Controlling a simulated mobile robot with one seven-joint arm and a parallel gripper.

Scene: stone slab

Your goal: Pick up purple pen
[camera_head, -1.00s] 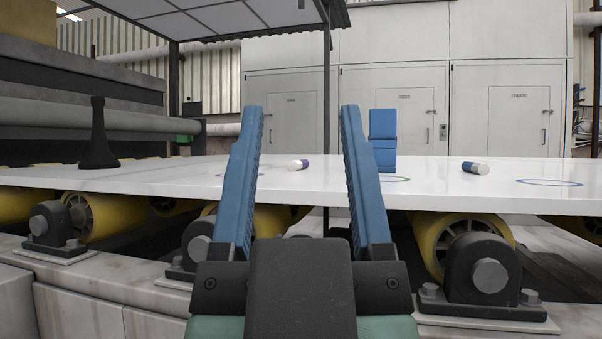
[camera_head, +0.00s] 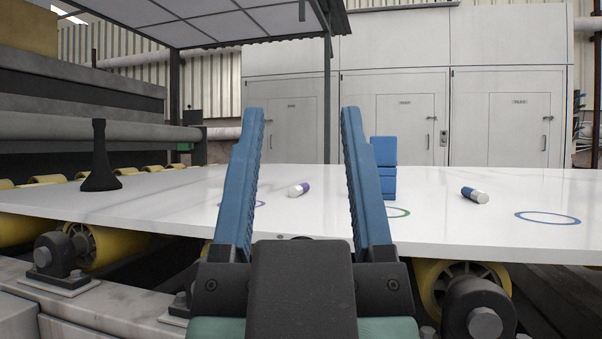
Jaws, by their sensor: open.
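The purple pen (camera_head: 299,189) is a short, thick white cylinder with a purple end. It lies on its side on the white stone slab (camera_head: 150,215). My gripper (camera_head: 302,112) is open and empty, with its two blue fingers pointing up in the picture. The pen shows in the gap between the fingers, farther off on the slab, and is not touched by them.
A blue block stack (camera_head: 385,152) stands just right of the right finger. A white and blue pen (camera_head: 474,195) lies farther right, near a blue ring (camera_head: 547,218). A black cone-shaped object (camera_head: 100,160) stands at the left. The slab between them is clear.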

